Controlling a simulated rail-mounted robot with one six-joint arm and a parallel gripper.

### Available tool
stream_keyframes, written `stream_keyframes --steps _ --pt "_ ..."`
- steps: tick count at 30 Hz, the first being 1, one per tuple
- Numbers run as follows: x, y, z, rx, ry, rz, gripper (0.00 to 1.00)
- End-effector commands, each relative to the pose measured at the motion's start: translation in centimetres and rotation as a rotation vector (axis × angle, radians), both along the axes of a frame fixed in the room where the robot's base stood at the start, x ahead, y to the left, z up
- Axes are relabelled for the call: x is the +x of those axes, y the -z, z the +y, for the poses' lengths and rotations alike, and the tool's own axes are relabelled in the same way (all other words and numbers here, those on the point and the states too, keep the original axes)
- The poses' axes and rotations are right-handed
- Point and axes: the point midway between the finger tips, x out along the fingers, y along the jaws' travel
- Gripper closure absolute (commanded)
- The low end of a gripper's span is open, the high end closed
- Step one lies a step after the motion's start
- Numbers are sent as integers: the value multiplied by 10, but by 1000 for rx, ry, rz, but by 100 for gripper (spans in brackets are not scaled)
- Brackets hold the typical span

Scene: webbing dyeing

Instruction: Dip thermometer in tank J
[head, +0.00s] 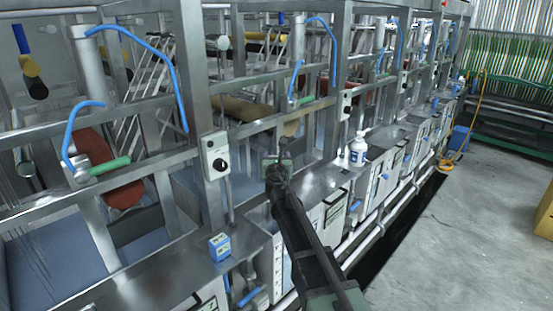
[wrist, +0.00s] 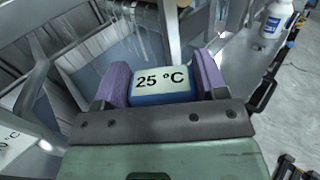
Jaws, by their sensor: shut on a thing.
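My gripper (wrist: 161,74) is shut on a thermometer (wrist: 162,87), with one purple finger on each side of it. The thermometer is a blue block with a white face reading "25 °C". In the head view my gripper (head: 278,158) is small and far off, over the steel ledge at the front of the tank line, and the thermometer is hard to make out there. In the wrist view an open tank interior (wrist: 118,48) lies beyond and left of the thermometer. I cannot read a letter J on any tank. The thermometer's lower part is hidden.
A similar blue-and-white block (head: 219,246) stands on the ledge nearer me. A white bottle with a blue label (head: 358,148) stands on the ledge to the right. Steel posts and a switch box (head: 215,156) rise beside the arm.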

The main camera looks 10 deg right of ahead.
Motion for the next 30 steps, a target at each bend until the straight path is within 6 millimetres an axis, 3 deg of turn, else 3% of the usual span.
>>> stream_keyframes --steps 1,30 --pt "0 14 0 0 0 0 82" --pt "0 140 0 0 0 0 82"
